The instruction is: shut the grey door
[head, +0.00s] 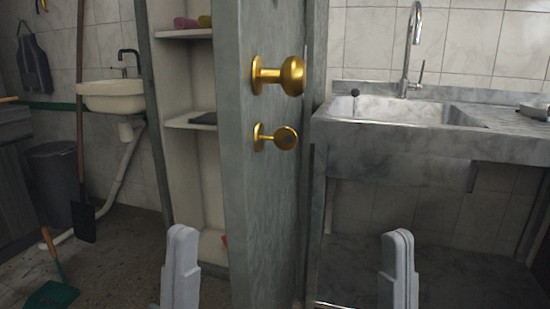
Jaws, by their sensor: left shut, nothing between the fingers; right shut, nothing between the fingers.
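The grey door (262,205) stands open in the middle of the head view, seen at a steep angle. Its brass knob (290,76) and a smaller brass knob (285,138) below stick out from it. My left gripper (181,240) is shut and empty, low in the picture to the left of the door. My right gripper (397,245) is shut and empty, low to the right of the door, in front of the steel sink unit. Neither gripper appears to touch the door. The door's bottom end is out of the picture.
Right of the door stands a steel sink counter (400,143) with a tap (411,50). Left of it are white shelves (190,122). Further left are a small basin (111,97), a shovel (82,205), a dark bin (55,170) and a green dustpan (52,295) on the floor.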

